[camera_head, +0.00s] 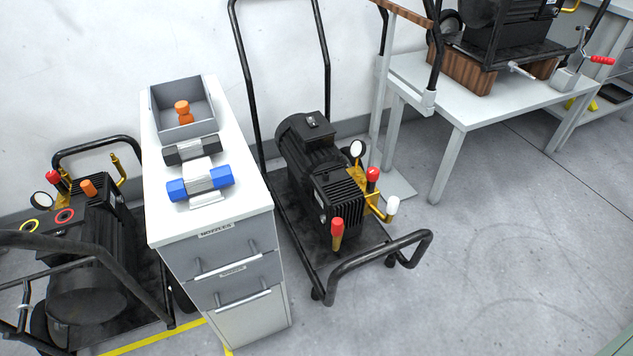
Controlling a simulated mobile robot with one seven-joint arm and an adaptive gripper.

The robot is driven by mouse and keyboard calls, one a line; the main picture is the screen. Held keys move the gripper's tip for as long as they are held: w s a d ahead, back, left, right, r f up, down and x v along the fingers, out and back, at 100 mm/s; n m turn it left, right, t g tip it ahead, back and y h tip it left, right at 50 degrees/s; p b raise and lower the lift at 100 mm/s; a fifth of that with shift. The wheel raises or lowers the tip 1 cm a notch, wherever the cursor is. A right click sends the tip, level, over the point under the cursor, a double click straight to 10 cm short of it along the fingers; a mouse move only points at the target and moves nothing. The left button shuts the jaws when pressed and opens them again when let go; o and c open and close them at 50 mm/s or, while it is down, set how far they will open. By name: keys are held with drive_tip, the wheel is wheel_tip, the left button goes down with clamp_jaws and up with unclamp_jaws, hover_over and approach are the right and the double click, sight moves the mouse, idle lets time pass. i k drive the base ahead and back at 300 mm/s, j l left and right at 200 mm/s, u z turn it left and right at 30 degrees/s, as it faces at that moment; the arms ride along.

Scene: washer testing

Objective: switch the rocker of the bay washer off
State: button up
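Three black pressure washers are in view, and I cannot tell which one is the bay washer. One washer (320,165) stands on a wheeled frame on the floor in the middle, with brass fittings, red knobs and a round gauge. A small box (312,119) sits on top of its motor; a small detail on it is too small to read as a rocker or its position. A second washer (95,255) stands at the left, partly hidden by its frame and the cabinet. A third washer (510,35) stands on a table at the upper right, cut by the frame. My gripper is not in view.
A white-topped cabinet (235,207) with grey drawers stands between the two floor washers. It carries a grey bin (163,91) with an orange part and two clamped cylinders. Tall black handles rise from the middle washer. A grey table (470,110) stands right. Floor at lower right is clear.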

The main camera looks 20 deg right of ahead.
sight(311, 121)
drive_tip(key=i+l, duration=0.1)
drive_tip(key=l, duration=0.3)
drive_tip(key=i+l, duration=0.15)
drive_tip(key=l, duration=0.25)
drive_tip(key=i+l, duration=0.1)
drive_tip(key=l, duration=0.3)
drive_tip(key=i, duration=0.5)
